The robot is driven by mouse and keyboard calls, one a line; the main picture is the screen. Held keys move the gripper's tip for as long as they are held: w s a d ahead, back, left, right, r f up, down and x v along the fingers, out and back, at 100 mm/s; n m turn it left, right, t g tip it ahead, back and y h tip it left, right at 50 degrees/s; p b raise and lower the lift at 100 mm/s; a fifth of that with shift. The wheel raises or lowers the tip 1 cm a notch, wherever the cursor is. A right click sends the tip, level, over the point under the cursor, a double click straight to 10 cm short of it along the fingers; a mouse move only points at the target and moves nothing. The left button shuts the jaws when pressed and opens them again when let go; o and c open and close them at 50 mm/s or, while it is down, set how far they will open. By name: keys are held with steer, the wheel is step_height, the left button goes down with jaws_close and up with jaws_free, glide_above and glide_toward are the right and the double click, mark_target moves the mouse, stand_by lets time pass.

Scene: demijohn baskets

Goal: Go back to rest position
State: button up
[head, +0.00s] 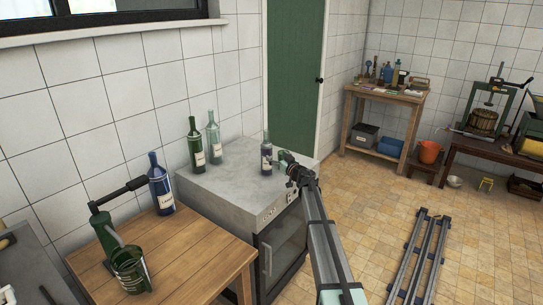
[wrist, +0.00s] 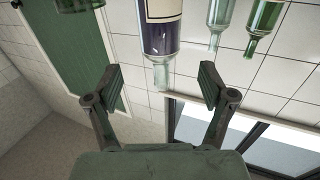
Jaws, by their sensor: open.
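My gripper (head: 284,160) is open beside a dark bottle (head: 266,158) with a pale label, which stands upright on the grey top of a cabinet (head: 215,185). The wrist view is upside down: my open gripper (wrist: 154,82) has its two fingers spread wide with nothing held. The dark bottle (wrist: 163,38) shows ahead, its neck appearing in the gap between the fingertips. I cannot tell how far the fingers are from the glass.
A green bottle (head: 196,143) and a clear bottle (head: 214,138) stand farther back on the cabinet. Open tiled floor (head: 375,215) lies right, with rails (head: 420,255).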

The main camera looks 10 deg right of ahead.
steer(key=shift+v, duration=1.1)
